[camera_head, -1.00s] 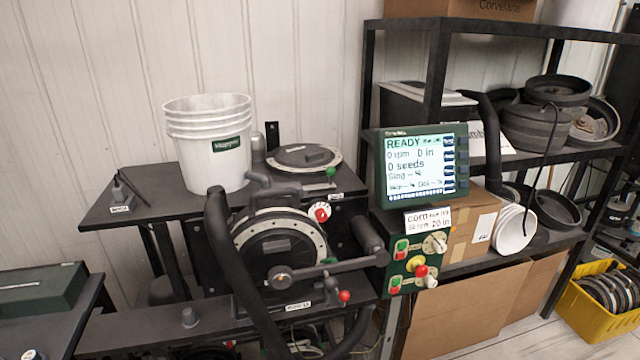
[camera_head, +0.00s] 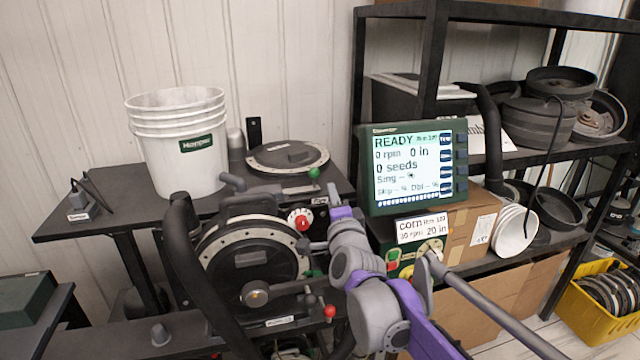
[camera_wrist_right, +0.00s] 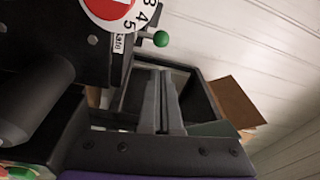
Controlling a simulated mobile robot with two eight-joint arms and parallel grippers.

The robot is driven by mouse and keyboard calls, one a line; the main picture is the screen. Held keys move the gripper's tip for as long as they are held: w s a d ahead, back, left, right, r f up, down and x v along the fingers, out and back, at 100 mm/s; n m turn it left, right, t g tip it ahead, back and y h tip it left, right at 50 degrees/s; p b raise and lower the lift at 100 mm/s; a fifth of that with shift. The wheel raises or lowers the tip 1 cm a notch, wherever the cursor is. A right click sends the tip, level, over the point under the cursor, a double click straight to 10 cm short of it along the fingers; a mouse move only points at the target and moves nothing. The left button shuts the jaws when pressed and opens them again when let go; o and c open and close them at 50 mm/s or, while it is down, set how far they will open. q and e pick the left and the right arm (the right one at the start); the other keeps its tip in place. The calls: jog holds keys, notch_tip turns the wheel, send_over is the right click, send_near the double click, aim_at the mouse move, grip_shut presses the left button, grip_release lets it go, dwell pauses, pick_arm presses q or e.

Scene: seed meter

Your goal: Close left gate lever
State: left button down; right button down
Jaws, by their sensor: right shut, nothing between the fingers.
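The seed meter (camera_head: 250,262) is a round black housing with a pale rim, facing me. A small lever with a green knob (camera_head: 314,173) sticks out at its upper right, above a white numbered dial with a red knob (camera_head: 303,223). The green knob (camera_wrist_right: 161,38) also shows in the right wrist view, just beyond the fingertips. I cannot tell which lever is the left gate lever. My left gripper is not in view.
A lit display (camera_head: 418,165) reading READY stands right of the meter, above a green control panel (camera_head: 408,258). White stacked buckets (camera_head: 180,145) stand on the black bench at left. Another green knob (camera_head: 315,273) and red knob (camera_head: 330,310) sit low on the meter.

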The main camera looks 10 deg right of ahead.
jog(key=w, duration=0.6)
jog(key=w+d+p, duration=0.1)
jog(key=w, duration=0.2)
jog(key=shift+r, duration=0.25)
jog(key=shift+s, duration=0.1)
